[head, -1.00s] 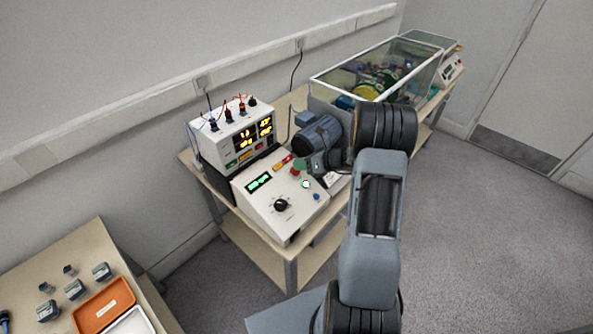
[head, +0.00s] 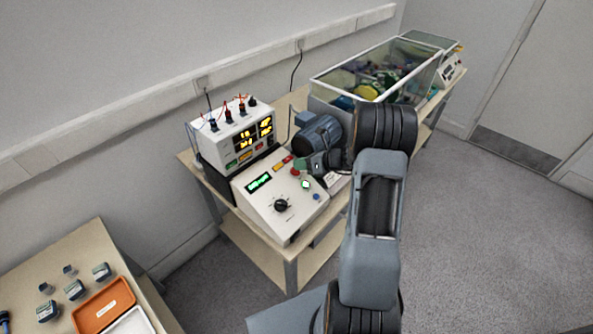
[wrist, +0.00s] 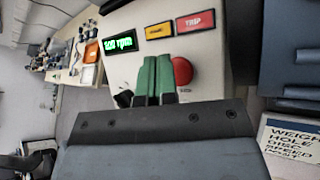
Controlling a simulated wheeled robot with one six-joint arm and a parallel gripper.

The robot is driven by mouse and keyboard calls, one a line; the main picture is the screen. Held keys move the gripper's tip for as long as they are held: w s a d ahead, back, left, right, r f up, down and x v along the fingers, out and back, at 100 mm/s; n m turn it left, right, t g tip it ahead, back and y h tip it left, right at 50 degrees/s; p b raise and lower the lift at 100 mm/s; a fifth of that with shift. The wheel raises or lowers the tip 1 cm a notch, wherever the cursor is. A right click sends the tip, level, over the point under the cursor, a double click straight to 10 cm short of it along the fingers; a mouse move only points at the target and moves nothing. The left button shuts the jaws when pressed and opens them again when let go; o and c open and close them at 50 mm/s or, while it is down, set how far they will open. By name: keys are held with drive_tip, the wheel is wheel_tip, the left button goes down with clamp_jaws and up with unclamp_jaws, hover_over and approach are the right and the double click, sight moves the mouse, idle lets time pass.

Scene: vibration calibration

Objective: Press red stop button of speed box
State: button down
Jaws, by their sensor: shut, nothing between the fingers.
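The speed box (head: 262,213) is a white sloped console on the bench, with a green-lit display (head: 258,183), a black knob (head: 281,205) and a lit green button (head: 305,184). Its round red stop button (head: 296,171) is partly hidden by my gripper in the head view. In the wrist view the red button (wrist: 183,70) lies just right of my green fingertips, partly behind them. My gripper (wrist: 154,78) is shut and empty, over the panel close beside the button. Whether the tips touch the panel or button cannot be told.
A white meter box (head: 225,150) with cables stands behind left of the speed box. A blue motor (head: 318,135) sits close behind my gripper. A glass-walled enclosure (head: 330,92) stands further right. A side table (head: 75,248) holds small parts and an orange tray.

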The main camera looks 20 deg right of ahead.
drive_tip(key=shift+f, duration=0.15)
idle(0.5)
drive_tip(key=shift+w+f+b, duration=0.1)
drive_tip(key=shift+f+b, duration=0.15)
drive_tip(key=shift+b, duration=0.05)
drive_tip(key=shift+w+a+f, duration=0.1)
drive_tip(key=shift+a+f, duration=0.05)
drive_tip(key=shift+f, duration=0.2)
idle(0.7)
drive_tip(key=shift+r, duration=0.15)
drive_tip(key=shift+s+r+p, duration=0.3)
drive_tip(key=shift+r+p, duration=0.1)
drive_tip(key=shift+r, duration=0.3)
idle(0.3)
drive_tip(key=r+p, duration=0.1)
drive_tip(key=s+r+p, duration=0.1)
drive_tip(key=r, duration=0.1)
drive_tip(key=s+d+r+p, duration=0.1)
drive_tip(key=shift+d+r+p, duration=0.1)
drive_tip(key=shift+r+p, duration=0.05)
drive_tip(key=shift+p, duration=0.25)
idle(0.7)
